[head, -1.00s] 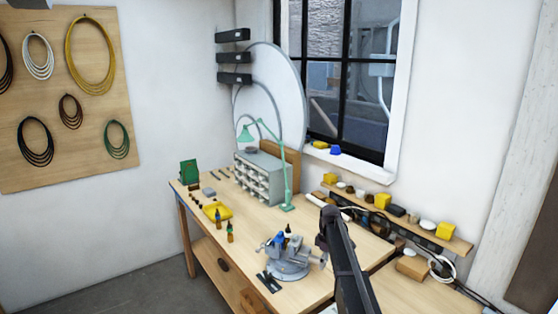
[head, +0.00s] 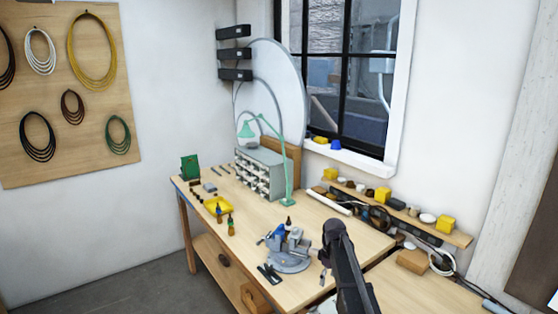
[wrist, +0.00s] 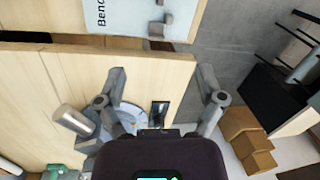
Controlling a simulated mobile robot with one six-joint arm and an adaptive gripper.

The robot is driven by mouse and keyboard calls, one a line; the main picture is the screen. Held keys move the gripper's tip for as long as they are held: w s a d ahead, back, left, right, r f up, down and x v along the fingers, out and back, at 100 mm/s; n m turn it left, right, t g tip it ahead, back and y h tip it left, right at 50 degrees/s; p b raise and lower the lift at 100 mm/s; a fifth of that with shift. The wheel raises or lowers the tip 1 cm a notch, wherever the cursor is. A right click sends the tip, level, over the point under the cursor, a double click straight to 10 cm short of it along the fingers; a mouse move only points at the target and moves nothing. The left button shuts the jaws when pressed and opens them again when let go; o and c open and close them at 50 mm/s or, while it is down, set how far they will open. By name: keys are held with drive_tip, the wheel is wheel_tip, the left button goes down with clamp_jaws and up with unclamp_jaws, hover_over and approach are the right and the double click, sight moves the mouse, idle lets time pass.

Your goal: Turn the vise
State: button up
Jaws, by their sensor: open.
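The grey vise (head: 290,250) stands on its round base near the front right edge of the wooden bench, with a blue part at its upper left. My arm comes up from the bottom, and its dark wrist is just right of the vise. In the wrist view my gripper (wrist: 162,76) is open with its two fingers wide apart and nothing between them. Part of the vise's round base (wrist: 133,112) shows behind the left finger; my wrist body hides much of the vise. I cannot tell whether a finger touches it.
Screwdrivers (head: 230,226) and a yellow tray (head: 217,208) lie left of the vise. A green lamp (head: 287,180) and a drawer cabinet (head: 260,174) stand behind. A shelf (head: 440,228) with small items runs along the right wall. Brown boxes (wrist: 245,140) sit at right in the wrist view.

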drive_tip(key=s+f+m+b, duration=0.3)
drive_tip(key=s+m, duration=0.2)
drive_tip(key=s, duration=0.6)
drive_tip(key=s+f+m+t+b, duration=0.1)
drive_tip(key=s+f+m+b, duration=0.3)
drive_tip(key=s, duration=0.8)
drive_tip(key=shift+s+f+m+h, duration=0.15)
drive_tip(key=shift+f+m+h, duration=0.15)
drive_tip(key=shift+m, duration=0.1)
